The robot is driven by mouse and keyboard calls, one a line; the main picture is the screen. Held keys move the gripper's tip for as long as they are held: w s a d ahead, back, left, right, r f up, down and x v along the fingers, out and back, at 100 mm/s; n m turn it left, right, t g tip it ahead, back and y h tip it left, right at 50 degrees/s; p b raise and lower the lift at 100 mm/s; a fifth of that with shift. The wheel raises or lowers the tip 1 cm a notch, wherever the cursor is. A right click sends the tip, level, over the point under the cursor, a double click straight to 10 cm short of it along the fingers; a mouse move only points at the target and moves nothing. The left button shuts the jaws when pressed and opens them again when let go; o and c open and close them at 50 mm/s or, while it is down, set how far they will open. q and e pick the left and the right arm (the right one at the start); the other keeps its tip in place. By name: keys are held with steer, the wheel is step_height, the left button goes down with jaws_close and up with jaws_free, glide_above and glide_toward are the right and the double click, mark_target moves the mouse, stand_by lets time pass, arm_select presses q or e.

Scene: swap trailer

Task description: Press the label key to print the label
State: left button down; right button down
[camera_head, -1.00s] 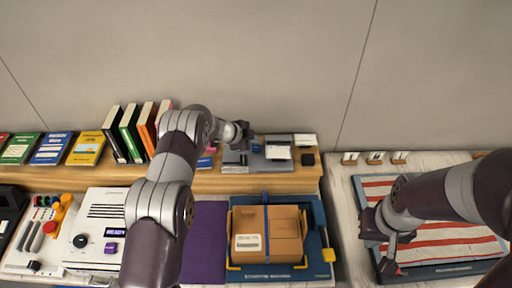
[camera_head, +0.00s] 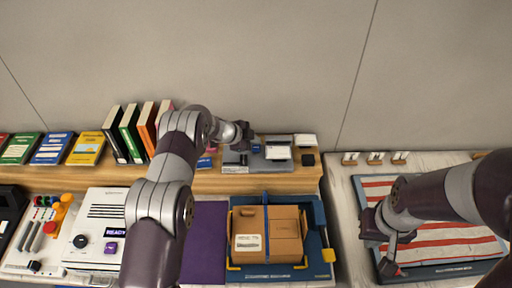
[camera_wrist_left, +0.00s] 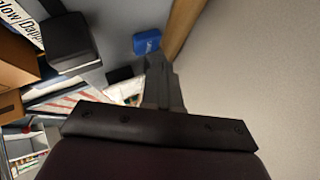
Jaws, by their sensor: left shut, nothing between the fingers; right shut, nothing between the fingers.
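A grey label device (camera_head: 260,162) sits on the wooden shelf, with a white label or card (camera_head: 278,153) on its right part. A small blue key (camera_head: 257,148) shows on it, partly beside my gripper; it also shows in the left wrist view (camera_wrist_left: 146,41). My left gripper (camera_head: 246,135) is shut and empty, over the left back of the device. Its fingers (camera_wrist_left: 160,80) point toward the blue key in the wrist view and look apart from it. My right gripper (camera_head: 388,252) is shut and empty over the striped board on the right.
A white machine (camera_head: 100,225) has a dark display reading READY. A blue tray (camera_head: 318,225) holds a brown box (camera_head: 268,212). Several books (camera_head: 130,135) stand on the shelf left of my left arm. A striped board (camera_head: 440,243) lies on the right table.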

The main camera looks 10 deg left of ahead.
mark_target(254, 149)
stand_by(0.4)
arm_select(q)
steer(key=shift+f+b, duration=0.3)
steer(key=shift+f, duration=0.15)
steer(key=shift+f+b, duration=0.35)
steer(key=shift+f, duration=0.1)
stand_by(0.4)
stand_by(0.4)
steer(key=shift+r+p, duration=0.7)
steer(key=shift+r, duration=0.2)
step_height(254, 149, up, 5)
steer(key=p, duration=0.4)
stand_by(0.5)
